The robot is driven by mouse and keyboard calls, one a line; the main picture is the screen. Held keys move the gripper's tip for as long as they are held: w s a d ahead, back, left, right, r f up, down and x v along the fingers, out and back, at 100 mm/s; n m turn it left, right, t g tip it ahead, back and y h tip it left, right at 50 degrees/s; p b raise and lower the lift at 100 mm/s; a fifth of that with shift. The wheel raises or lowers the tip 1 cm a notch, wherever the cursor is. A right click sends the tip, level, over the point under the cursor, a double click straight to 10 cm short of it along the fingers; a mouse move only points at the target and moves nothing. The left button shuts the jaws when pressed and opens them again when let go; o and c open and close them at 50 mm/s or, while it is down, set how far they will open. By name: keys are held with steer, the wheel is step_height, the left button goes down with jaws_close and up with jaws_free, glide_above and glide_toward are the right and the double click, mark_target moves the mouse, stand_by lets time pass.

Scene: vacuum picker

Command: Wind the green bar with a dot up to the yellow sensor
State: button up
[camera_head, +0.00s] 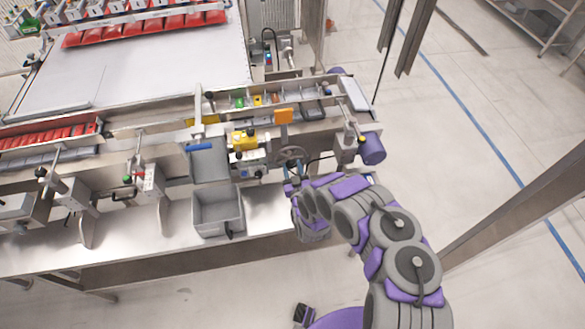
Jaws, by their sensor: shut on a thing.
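My gripper (291,187) is small in view, at the end of my grey and purple arm, right of centre. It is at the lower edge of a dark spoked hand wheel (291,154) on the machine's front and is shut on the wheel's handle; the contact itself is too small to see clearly. A yellow block, possibly the yellow sensor (244,140), sits left of the wheel. A small green piece (239,101) is on the rail behind; I cannot make out a dot or tell whether it is the green bar.
A grey open bin (217,211) stands on the steel shelf left of my gripper. An orange square (284,116) stands behind the wheel. A purple motor (372,149) sticks out at the right end. Open floor lies to the right.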

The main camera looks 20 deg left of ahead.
steer(key=o, duration=0.8)
steer(key=shift+s+f, duration=0.1)
steer(key=shift+f, duration=0.2)
steer(key=shift+c, duration=0.2)
steer(key=o, duration=0.3)
steer(key=shift+r, duration=0.2)
steer(key=v, duration=1.7)
steer(key=shift+s+a, duration=0.1)
